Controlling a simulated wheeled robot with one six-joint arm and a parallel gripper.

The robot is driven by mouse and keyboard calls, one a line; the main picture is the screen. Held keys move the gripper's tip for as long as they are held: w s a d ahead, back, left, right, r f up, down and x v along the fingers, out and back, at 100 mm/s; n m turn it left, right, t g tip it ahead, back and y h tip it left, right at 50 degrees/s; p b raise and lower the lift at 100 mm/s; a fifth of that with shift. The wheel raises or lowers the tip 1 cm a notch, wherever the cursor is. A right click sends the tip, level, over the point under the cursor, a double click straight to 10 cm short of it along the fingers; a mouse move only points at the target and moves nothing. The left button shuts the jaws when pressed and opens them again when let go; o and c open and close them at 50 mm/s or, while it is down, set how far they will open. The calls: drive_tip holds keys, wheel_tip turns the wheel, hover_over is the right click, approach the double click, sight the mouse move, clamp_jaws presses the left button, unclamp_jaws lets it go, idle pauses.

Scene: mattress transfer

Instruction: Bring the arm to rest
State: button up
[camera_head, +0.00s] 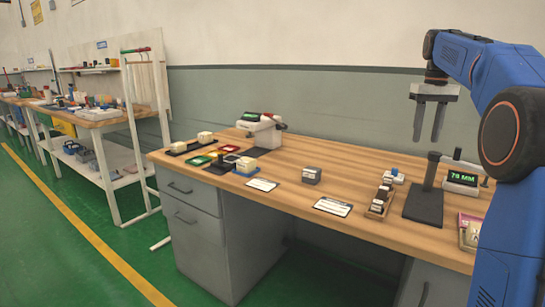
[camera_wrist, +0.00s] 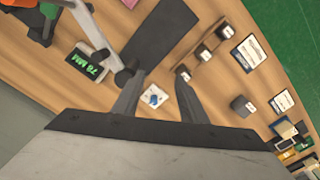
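My blue arm (camera_head: 500,75) reaches in from the right in the head view. My gripper (camera_head: 429,138) hangs at its end above the right part of the wooden bench, fingers pointing down. The fingers are apart with nothing between them, and they touch nothing. In the wrist view the two fingers of my gripper (camera_wrist: 165,100) frame a small white item with a blue part (camera_wrist: 154,98) that lies on the bench below.
The bench (camera_head: 285,190) holds a stand on a dark plate (camera_head: 423,207), a "78 MM" display (camera_head: 461,179), a wooden rack (camera_head: 380,201), a grey block (camera_head: 311,175), cards and coloured trays. A wall (camera_head: 310,100) stands behind. The bench middle has free room.

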drive_tip(key=s+a+f+t, duration=0.1)
drive_tip(key=s+a+f, duration=0.25)
drive_tip(key=s, duration=0.35)
drive_tip(key=s+a+f+t, duration=0.1)
drive_tip(key=s+a+f, duration=0.1)
drive_tip(key=s+a, duration=0.4)
drive_tip(key=s+a+f+t, duration=0.1)
drive_tip(key=s+a+f, duration=0.25)
drive_tip(key=s, duration=0.55)
drive_tip(key=s+a+f+t, duration=0.1)
drive_tip(key=s+a+f, duration=0.1)
drive_tip(key=s+f, duration=0.7)
drive_tip(key=s+a+f, duration=0.3)
drive_tip(key=s+f, duration=0.6)
drive_tip(key=shift+a+t, duration=0.2)
drive_tip(key=shift+t, duration=0.2)
